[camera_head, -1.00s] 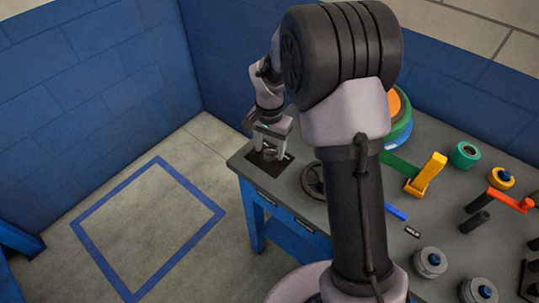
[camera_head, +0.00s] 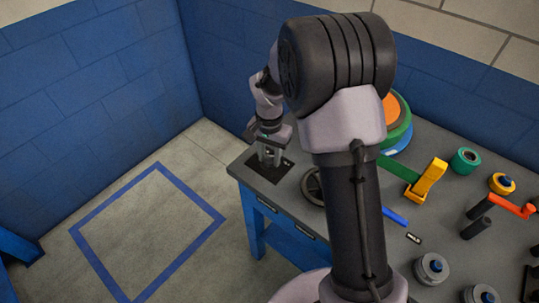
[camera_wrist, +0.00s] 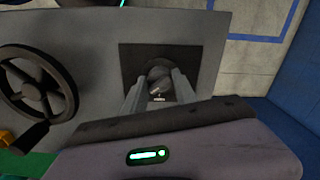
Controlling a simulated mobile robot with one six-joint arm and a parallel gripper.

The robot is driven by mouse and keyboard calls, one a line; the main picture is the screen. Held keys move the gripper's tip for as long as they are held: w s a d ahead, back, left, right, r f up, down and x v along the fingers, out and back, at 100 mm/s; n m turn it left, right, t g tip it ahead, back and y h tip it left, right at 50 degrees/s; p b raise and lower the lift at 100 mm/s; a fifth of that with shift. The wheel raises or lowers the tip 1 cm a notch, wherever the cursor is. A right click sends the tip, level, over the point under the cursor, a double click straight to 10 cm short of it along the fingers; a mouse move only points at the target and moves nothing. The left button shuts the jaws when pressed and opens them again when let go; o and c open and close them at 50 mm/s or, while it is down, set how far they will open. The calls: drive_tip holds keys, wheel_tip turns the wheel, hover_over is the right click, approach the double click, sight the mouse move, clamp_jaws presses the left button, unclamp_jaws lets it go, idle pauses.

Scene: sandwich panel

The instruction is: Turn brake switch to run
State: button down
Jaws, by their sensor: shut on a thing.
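The brake switch is a dark rotary knob (camera_wrist: 159,75) on a square black plate (camera_wrist: 133,55) at the corner of the grey bench. In the wrist view my gripper (camera_wrist: 158,84) has one finger on each side of the knob and is shut on it. In the head view my gripper (camera_head: 270,155) points down onto the plate (camera_head: 257,172), and its fingers largely hide the knob. A small pale label shows below the knob in the wrist view, too small to read. Part of the plate is hidden behind my fingers.
A black handwheel (camera_wrist: 38,90) stands beside the plate; my arm partly hides it in the head view. A yellow lever (camera_head: 427,180), a teal knob (camera_head: 465,160) and an orange-handled crank (camera_head: 512,205) are further right. Blue walls (camera_head: 90,85) stand behind.

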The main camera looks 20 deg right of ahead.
sight(270, 156)
drive_tip(key=n+p, duration=0.1)
drive_tip(key=n, duration=0.1)
drive_tip(key=n+p, duration=0.2)
drive_tip(key=shift+r+n, duration=0.2)
drive_tip(key=shift+n, duration=0.1)
drive_tip(key=shift+f+n+p, duration=0.1)
drive_tip(key=shift+n+p, duration=1.15)
drive_tip(key=shift+n, duration=1.25)
drive_tip(key=c, duration=1)
unclamp_jaws()
wheel_tip(270, 156, up, 17)
drive_tip(key=p, duration=0.5)
drive_tip(key=shift+p, duration=0.4)
